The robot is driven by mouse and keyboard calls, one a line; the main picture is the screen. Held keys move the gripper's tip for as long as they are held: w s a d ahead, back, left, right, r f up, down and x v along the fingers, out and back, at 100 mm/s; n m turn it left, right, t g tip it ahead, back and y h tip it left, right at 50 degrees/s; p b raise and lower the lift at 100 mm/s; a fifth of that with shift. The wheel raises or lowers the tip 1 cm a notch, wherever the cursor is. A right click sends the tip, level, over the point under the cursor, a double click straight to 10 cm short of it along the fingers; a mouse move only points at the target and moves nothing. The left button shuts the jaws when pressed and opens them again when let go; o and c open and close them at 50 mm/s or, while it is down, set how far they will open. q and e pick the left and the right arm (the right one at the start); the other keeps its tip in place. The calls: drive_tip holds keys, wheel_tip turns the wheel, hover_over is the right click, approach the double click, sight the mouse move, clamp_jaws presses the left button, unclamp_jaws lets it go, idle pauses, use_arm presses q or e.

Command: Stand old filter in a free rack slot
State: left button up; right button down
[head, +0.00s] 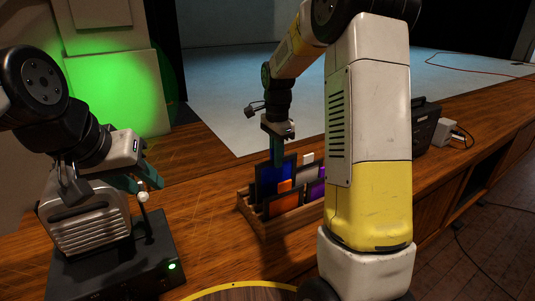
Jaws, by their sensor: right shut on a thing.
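My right gripper (277,150) points down over the wooden rack (262,228) and is shut on a dark blue framed filter (268,184). That filter stands upright at the rack's left part; whether its lower edge rests in a slot is hidden by the filters in front. Other filters stand in the rack: an orange one (285,202) in front and a purple one (315,190) to the right. My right arm hides the rack's right end. My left gripper (138,181) is at the left, its teal fingers apart, above a small white-tipped stalk (143,197).
A black box (120,265) with a green light stands at the front left under my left gripper. A dark case (425,128) and a white plug-like block (447,139) lie at the right. The wooden desk (205,180) between the box and rack is clear.

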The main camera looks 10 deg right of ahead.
sight(276, 182)
drive_tip(key=shift+f, duration=0.3)
idle(0.4)
drive_tip(key=shift+f, duration=4.4)
drive_tip(key=c, duration=1.5)
unclamp_jaws()
drive_tip(key=shift+o, duration=0.2)
drive_tip(key=shift+r, duration=0.1)
